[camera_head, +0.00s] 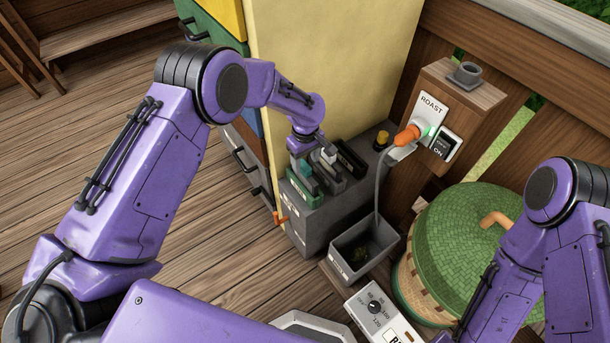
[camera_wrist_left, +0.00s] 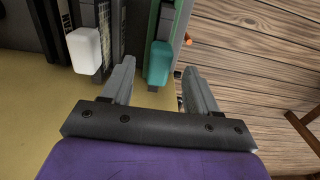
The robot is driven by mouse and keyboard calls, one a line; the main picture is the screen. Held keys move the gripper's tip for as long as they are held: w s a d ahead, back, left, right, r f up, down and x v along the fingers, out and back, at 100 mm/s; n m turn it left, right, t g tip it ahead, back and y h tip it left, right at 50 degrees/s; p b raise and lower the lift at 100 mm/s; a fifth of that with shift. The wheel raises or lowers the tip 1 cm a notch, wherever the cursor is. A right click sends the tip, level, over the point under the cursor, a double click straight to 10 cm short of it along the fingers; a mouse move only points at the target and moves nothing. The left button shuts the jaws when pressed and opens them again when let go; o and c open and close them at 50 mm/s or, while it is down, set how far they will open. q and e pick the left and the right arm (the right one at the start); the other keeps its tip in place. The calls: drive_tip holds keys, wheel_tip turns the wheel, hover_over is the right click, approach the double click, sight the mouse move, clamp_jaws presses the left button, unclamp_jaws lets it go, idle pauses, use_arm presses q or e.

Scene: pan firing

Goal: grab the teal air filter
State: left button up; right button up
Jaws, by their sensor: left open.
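The teal air filter (camera_head: 302,187) sits in a slot on top of the grey box, leftmost of several upright filters. In the left wrist view its teal grip tab (camera_wrist_left: 159,64) stands out from the green-edged frame. My left gripper (camera_head: 308,154) is over the filters, pointing down. In its wrist view the two fingers (camera_wrist_left: 159,72) are apart, with the teal tab in the gap between their tips. I cannot tell whether they touch it. A white-tabbed filter (camera_wrist_left: 84,50) lies left of the fingers. My right arm is at the right; its gripper is out of view.
The grey box (camera_head: 330,216) stands against a cream cabinet side (camera_head: 325,60). A grey bin (camera_head: 362,248), a green-lidded basket (camera_head: 450,245) and a ROAST switch post (camera_head: 462,90) are to the right. Open wooden floor (camera_head: 190,235) lies to the left.

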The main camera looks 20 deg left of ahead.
sight(304, 164)
use_arm(q)
drive_tip(key=shift+s+f, duration=0.1)
drive_tip(key=shift+f, duration=0.35)
drive_tip(key=f, duration=0.4)
drive_tip(key=shift+w+a+f, duration=0.3)
drive_tip(key=shift+w+f, duration=0.05)
drive_tip(key=shift+w, duration=0.05)
drive_tip(key=shift+f, duration=0.35)
drive_tip(key=c, duration=1.1)
drive_tip(key=shift+r, duration=0.15)
